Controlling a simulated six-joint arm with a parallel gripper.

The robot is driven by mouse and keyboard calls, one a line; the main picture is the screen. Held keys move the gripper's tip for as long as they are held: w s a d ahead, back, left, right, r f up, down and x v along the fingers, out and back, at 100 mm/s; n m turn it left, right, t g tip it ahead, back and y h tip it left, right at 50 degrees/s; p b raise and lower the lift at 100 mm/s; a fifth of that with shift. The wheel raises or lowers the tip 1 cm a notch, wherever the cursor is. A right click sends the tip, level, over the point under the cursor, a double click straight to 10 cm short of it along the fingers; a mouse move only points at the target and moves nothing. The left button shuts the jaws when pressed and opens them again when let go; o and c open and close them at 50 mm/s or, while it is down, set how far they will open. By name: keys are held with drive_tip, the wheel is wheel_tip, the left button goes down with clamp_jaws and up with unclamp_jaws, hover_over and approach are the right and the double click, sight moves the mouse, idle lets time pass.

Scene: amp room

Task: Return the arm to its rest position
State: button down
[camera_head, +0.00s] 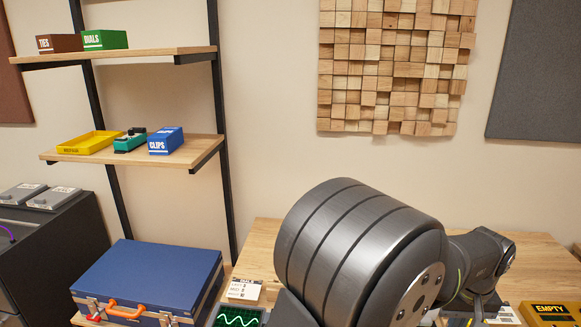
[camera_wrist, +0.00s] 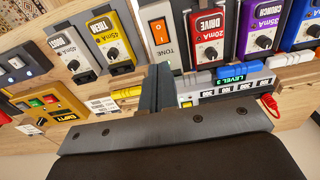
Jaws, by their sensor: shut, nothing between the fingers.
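My arm (camera_head: 360,250) fills the lower right of the head view, bent over the wooden table. My gripper shows in the wrist view (camera_wrist: 160,88) as two dark fingers pressed together, with nothing between them. I cannot tell whether the tips touch anything. In the head view the fingers are not clearly seen, as the arm covers much of the table.
Pedals stand in a row, including yellow (camera_wrist: 112,42), red (camera_wrist: 208,36) and purple (camera_wrist: 262,35). A red plug (camera_wrist: 268,103) is at the right. A blue case (camera_head: 150,280) stands left of the arm. A shelf (camera_head: 140,153) holds small boxes.

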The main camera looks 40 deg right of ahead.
wheel_tip(320, 180, up, 6)
drive_tip(key=s+a, duration=0.2)
drive_tip(key=shift+t+h, duration=0.4)
drive_tip(key=shift+w+d+f, duration=0.1)
drive_tip(key=shift+w+f, duration=0.1)
drive_tip(key=shift+f, duration=1.05)
drive_tip(key=shift+w+d+f, duration=0.1)
drive_tip(key=shift+w+f, duration=0.05)
drive_tip(key=shift+f, duration=1.1)
